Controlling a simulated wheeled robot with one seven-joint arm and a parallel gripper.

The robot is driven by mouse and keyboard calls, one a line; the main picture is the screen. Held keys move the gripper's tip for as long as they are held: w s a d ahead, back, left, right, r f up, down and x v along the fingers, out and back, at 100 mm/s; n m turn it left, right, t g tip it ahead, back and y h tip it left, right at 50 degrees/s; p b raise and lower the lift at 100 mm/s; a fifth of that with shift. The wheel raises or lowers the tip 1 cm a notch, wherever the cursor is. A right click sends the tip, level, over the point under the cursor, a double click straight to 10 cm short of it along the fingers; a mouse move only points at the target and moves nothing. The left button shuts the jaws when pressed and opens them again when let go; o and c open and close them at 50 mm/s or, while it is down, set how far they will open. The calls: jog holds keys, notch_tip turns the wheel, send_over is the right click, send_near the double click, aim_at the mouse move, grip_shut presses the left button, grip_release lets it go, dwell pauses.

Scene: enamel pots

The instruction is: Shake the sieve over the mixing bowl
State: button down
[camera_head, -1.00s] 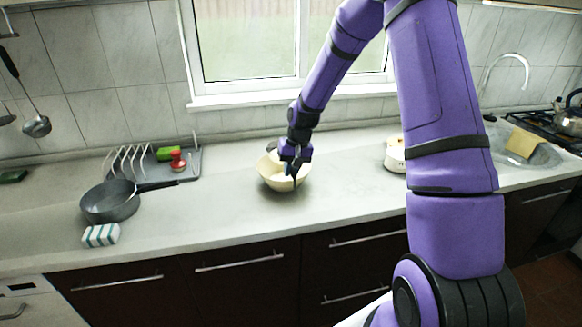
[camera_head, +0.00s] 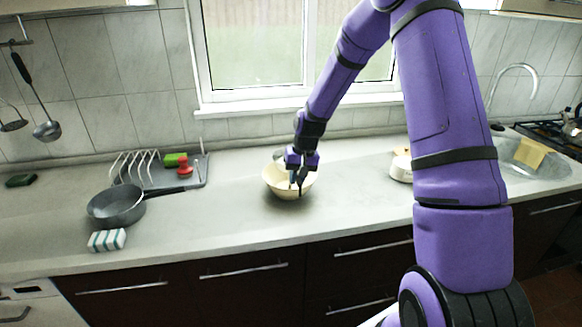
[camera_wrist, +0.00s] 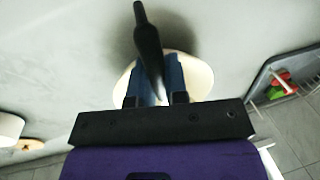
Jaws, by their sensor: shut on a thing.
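The cream mixing bowl (camera_head: 272,185) stands on the counter in the middle of the head view. Its rim also shows in the wrist view (camera_wrist: 199,75), behind my fingers. My gripper (camera_head: 297,178) is over the bowl, pointing down. In the wrist view my gripper (camera_wrist: 155,82) is shut on the sieve's dark handle (camera_wrist: 148,38), which sticks out past the blue fingers, toward the top of the picture. The sieve's basket is mostly hidden by my gripper; a small grey edge behind it in the head view may be part of it.
A grey frying pan (camera_head: 117,206) and a striped sponge (camera_head: 107,240) lie to the left, beside a grey tray (camera_head: 197,180) with a rack. A cream pot (camera_head: 401,167) stands to the right, partly behind my arm. The counter in front of the bowl is clear.

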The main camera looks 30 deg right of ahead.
jog(key=shift+a, duration=0.85)
dwell(1.6)
dwell(1.1)
dwell(0.4)
